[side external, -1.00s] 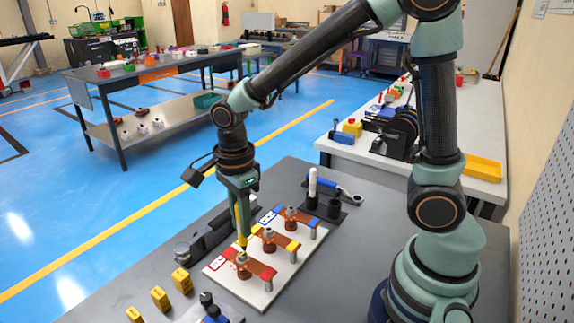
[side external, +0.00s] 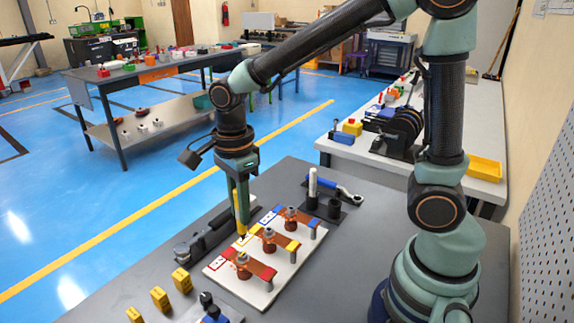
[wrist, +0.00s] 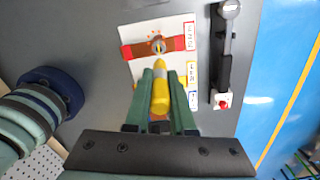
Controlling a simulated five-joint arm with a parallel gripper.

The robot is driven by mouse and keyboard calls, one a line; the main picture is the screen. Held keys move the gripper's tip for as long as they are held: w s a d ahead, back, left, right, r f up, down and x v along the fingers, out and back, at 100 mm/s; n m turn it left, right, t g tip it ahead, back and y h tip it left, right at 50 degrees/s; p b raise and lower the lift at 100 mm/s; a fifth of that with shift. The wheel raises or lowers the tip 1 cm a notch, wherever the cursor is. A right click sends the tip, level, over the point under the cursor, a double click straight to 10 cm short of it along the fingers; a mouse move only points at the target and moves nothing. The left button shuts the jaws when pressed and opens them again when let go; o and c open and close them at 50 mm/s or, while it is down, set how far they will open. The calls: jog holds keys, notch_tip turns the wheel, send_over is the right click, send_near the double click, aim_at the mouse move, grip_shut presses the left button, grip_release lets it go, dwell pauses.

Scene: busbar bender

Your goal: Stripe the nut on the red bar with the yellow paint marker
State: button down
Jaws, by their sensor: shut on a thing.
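My gripper (side external: 243,221) is shut on the yellow paint marker (wrist: 160,95), tip down. The marker also shows in the side view (side external: 237,200), partly behind a finger. The red bar (side external: 262,269) is the nearest of three bars on a white board (side external: 277,286). Its nut (side external: 243,259) stands at its left part, and the marker tip is above and behind it, apart from it. In the wrist view the red bar (wrist: 176,45) crosses the board and the marker points toward its nut (wrist: 157,46). I cannot tell whether the nut bears a stripe.
The yellow-tagged bar (side external: 282,242) and blue-tagged bar (side external: 303,220) lie behind the red one. A black tool (side external: 200,240) lies left of the board. Yellow blocks (side external: 182,280) stand at the front left.

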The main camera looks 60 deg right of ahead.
jog(key=shift+r, duration=1.5)
